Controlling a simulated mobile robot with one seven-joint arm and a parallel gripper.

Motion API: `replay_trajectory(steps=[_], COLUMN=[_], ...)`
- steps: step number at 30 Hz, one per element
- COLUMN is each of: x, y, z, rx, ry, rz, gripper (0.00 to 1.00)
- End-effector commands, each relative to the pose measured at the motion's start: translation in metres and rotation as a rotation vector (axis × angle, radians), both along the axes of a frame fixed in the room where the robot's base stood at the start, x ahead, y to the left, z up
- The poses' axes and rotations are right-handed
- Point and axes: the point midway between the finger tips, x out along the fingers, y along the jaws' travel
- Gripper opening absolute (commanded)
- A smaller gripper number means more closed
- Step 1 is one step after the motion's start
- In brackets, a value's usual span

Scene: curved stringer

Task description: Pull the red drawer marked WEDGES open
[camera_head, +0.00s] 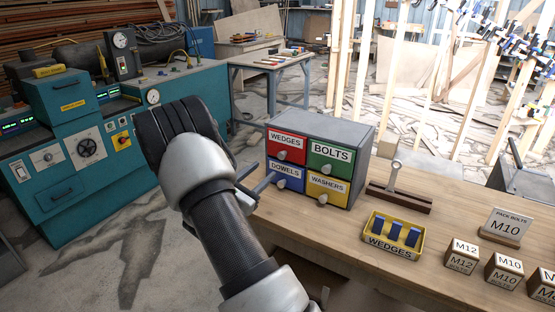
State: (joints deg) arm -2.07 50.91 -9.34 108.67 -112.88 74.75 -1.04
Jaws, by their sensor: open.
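The red drawer marked WEDGES (273,149) is the upper left of the small drawer cabinet (357,155) on the wooden bench. It looks shut, with a pale knob (282,156) below its label. My gripper (257,181) is open, with its fingers just left of the cabinet front. They are lower than the red drawer, near the blue DOWELS drawer (275,181). Nothing shows between the fingers. My wrist hides part of the gripper, and I cannot tell whether a finger touches the cabinet.
The green BOLTS drawer (315,163) and yellow WASHERS drawer (316,190) look shut. A yellow WEDGES tray (366,230) holds blue pieces in front of the cabinet. A wooden stand (400,199), M10 sign (506,224) and labelled blocks stand right. A teal machine (85,170) stands left.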

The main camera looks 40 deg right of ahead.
Motion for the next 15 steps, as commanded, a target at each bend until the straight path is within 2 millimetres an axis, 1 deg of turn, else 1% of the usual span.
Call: replay_trajectory(steps=[1,6,10,15], x=[0.004,0.017,0.027,0.036], y=[-0.012,-0.047,-0.069,-0.088], z=[0.001,0.0,0.0,0.0], rx=[-0.001,-0.001,0.001,0.0], ry=[-0.003,-0.001,-0.002,-0.001], rz=[-0.004,-0.003,-0.003,-0.002], gripper=[0.41,0.41,0.41,0.41])
